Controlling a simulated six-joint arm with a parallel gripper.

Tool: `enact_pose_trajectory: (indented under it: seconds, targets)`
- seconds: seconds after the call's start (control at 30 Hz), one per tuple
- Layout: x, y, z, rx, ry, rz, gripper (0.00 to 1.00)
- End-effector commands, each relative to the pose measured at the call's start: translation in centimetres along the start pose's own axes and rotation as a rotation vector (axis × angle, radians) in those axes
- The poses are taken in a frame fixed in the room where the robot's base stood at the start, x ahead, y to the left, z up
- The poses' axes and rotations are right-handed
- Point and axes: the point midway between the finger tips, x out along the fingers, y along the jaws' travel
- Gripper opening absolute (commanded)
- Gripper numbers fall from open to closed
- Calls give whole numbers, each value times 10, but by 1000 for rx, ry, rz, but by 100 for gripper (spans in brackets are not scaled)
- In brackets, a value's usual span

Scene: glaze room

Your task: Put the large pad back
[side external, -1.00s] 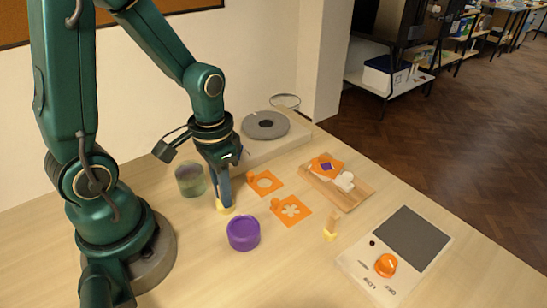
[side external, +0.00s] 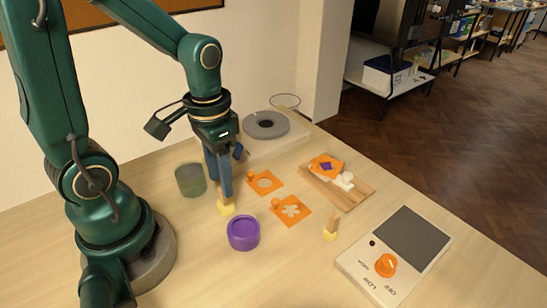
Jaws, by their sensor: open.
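A smaller pad (side external: 330,228) with a wooden handle and yellow base stands upright alone to the right.
A purple pot (side external: 243,233) and a greenish jar (side external: 190,180) stand close to my gripper. Orange stencils (side external: 290,211) lie flat to the right.

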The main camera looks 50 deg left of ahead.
Motion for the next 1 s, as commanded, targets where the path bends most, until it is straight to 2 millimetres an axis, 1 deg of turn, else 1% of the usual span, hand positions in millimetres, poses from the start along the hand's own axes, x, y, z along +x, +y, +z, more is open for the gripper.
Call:
enact_pose_trajectory:
  seconds: [0.03,0.2,0.4,0.5,0.67,0.77,1.0]
  targets:
    - [-10,0,-2,0,10,-3,51]
    - [-41,0,-2,0,9,-2,51]
    - [-69,0,-1,0,5,-1,51]
    - [-77,0,-1,0,3,-1,51]
    - [-84,4,2,3,36,-8,51]
    - [-88,12,7,6,120,-23,51]
    - [-94,35,20,7,378,-23,51]
